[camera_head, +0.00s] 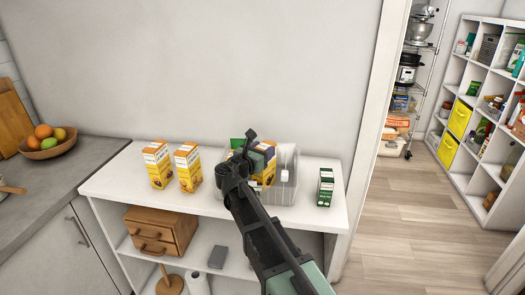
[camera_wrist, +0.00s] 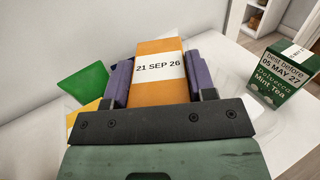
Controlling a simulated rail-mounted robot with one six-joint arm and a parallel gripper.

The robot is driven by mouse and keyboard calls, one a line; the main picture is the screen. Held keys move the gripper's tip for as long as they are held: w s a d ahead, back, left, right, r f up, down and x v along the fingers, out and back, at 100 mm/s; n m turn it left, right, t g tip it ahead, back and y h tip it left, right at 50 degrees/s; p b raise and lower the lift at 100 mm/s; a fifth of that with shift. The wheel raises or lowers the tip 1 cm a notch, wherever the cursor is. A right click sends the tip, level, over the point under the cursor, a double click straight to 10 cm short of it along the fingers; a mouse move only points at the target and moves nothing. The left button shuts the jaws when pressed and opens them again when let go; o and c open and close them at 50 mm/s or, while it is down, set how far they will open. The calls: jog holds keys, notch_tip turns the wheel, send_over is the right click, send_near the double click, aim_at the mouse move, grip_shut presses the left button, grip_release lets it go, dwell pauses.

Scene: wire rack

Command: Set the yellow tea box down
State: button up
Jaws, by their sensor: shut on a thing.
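The yellow tea box (camera_wrist: 158,85) is between the two purple finger pads of my gripper (camera_wrist: 160,82) in the wrist view, its end with a white "21 SEP 26" label facing the camera. In the head view my gripper (camera_head: 254,160) is over the white counter top, at the clear bin (camera_head: 286,160). Yellow shows beside the fingers there; my arm partly hides it. I cannot tell whether the held box touches the surface below. Two similar yellow boxes, one (camera_head: 158,165) and another (camera_head: 187,167), stand upright to the left.
A green mint tea box (camera_wrist: 283,78) stands to the right, also in the head view (camera_head: 325,187). A green item (camera_wrist: 84,82) is left of the held box. The white counter top (camera_head: 120,180) is clear at its left end. A fruit bowl (camera_head: 48,146) is farther left.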

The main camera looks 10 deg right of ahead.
jog(key=shift+f+b, duration=0.4)
jog(key=shift+f, duration=0.1)
jog(key=o, duration=1.3)
jog(key=shift+v, duration=4.5)
